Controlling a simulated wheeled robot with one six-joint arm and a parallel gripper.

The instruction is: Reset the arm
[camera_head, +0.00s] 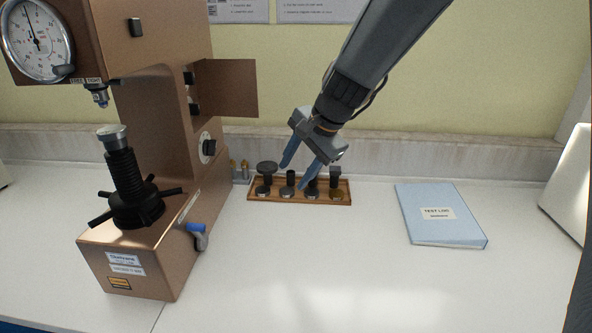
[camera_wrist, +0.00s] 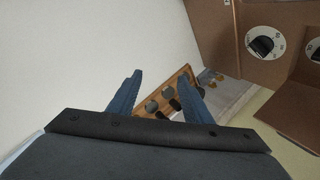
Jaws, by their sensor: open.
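My gripper (camera_head: 296,172) has two blue fingers spread apart, with nothing between them. In the head view it hangs above and in front of the wooden tray (camera_head: 257,198) at the back of the bench. The tray holds several dark knobbed pieces and round metal discs, and my fingers hide part of them. In the wrist view my gripper (camera_wrist: 160,88) shows its fingers apart, with the tray (camera_wrist: 182,72) behind and between them. I cannot tell how high the fingertips are above the tray.
A brown hardness tester (camera_head: 170,110) with a dial (camera_head: 38,40) and black handwheel (camera_head: 135,205) stands at the left. A blue test log (camera_head: 440,214) lies at the right. A white object (camera_head: 570,185) stands at the right edge. The front middle of the bench is clear.

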